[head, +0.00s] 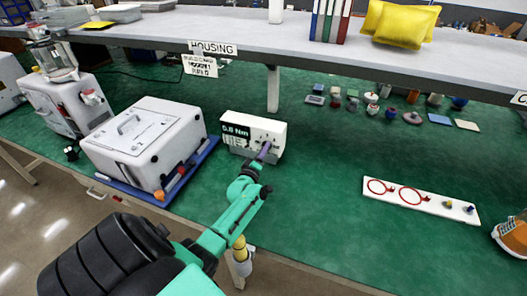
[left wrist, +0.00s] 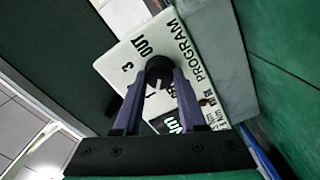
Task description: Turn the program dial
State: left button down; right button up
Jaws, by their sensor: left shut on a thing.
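A white box with a dark display (head: 236,129) reading about 0.8 Nm stands on the green bench; it is the program unit (head: 271,126). In the left wrist view its face carries the words PROGRAM and OUT and the numeral 3. The black round program dial (left wrist: 159,66) sits on that face. My left gripper (head: 265,151) reaches the front of the unit. In the left wrist view its two purple fingers (left wrist: 159,84) are closed on either side of the dial. The gripper hides the dial in the head view. My right gripper is not in view.
A white housing (head: 140,140) on a blue tray stands left of the unit. A white strip with red rings (head: 440,206) lies to the right. Several small parts sit at the back under a grey shelf (head: 330,45). The green bench between is clear.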

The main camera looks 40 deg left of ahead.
aim_at(266, 132)
pick_arm(q)
jog(key=shift+c, duration=2.3)
grip_release()
jog(key=r+p, duration=0.1)
jog(key=r, duration=0.2)
jog(key=r+p, duration=0.1)
jog(key=r, duration=0.2)
jog(key=shift+w+a+r, duration=0.1)
jog(key=shift+a+r, duration=0.1)
jog(key=shift+r, duration=0.05)
notch_tip(266, 132, up, 13)
jog(key=shift+d+r+p, duration=0.15)
jog(key=shift+d+p, duration=0.05)
jog(key=shift+p, duration=0.2)
jog(key=shift+r, duration=0.1)
